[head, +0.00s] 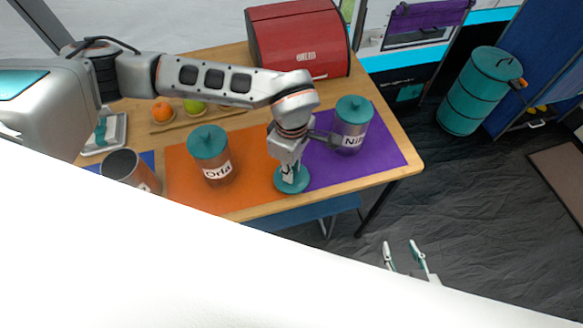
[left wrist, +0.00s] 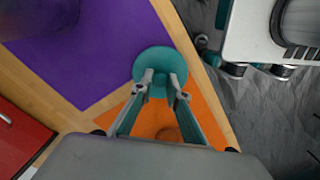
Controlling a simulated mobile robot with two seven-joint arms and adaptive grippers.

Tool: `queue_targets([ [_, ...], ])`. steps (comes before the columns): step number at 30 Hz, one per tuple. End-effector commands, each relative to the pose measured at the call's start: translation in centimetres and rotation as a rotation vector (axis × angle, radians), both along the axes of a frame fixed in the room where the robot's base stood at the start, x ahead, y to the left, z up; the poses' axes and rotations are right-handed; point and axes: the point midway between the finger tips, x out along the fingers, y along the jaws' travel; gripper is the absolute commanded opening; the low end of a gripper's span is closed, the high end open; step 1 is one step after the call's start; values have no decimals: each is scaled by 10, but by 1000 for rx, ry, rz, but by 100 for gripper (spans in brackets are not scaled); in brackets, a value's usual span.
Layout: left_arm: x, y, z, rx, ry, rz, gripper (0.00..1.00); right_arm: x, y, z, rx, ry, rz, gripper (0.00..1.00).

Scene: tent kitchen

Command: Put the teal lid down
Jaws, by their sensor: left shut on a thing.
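The teal lid (head: 293,187) is a round disc at the front of the table, near where the orange and purple mats meet. My left gripper (head: 287,172) points down and is shut on it. In the left wrist view the lid (left wrist: 165,59) sits between the fingertips (left wrist: 162,80), its disc overlapping both mats. I cannot tell whether it touches the table. My right gripper (head: 405,256) is open and empty, low at the right, away from the table.
A lidded jar marked Orla (head: 213,164) stands on the orange mat (head: 250,193). Another lidded jar (head: 352,124) stands on the purple mat (head: 380,150). A lidless can (head: 145,180) is at the left. A red bread box (head: 300,45) stands at the back. Fruit (head: 162,111) lies behind.

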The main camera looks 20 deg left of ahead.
Motion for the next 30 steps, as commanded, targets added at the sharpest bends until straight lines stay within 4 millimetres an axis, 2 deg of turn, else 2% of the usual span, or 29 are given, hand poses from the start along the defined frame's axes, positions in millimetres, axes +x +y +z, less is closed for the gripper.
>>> queue_targets([
  [11, 0, 0, -5, 0, -1, 0, 0, -1, -1, -3, -1, 4, 0, 40],
  [12, 0, 0, -5, 0, -1, 0, 18, -1, 0, -4, -1, 4, 0, 40],
  [14, 0, 0, -4, 0, -1, 0, 32, -1, -1, -3, -1, 3, 0, 40],
  [25, 0, 0, -2, -1, -2, 0, 32, 1, 0, 2, 0, -3, 0, 40],
  [30, 2, -1, 15, -2, -4, 0, 32, 1, 0, 3, 1, -5, 0, 40],
])
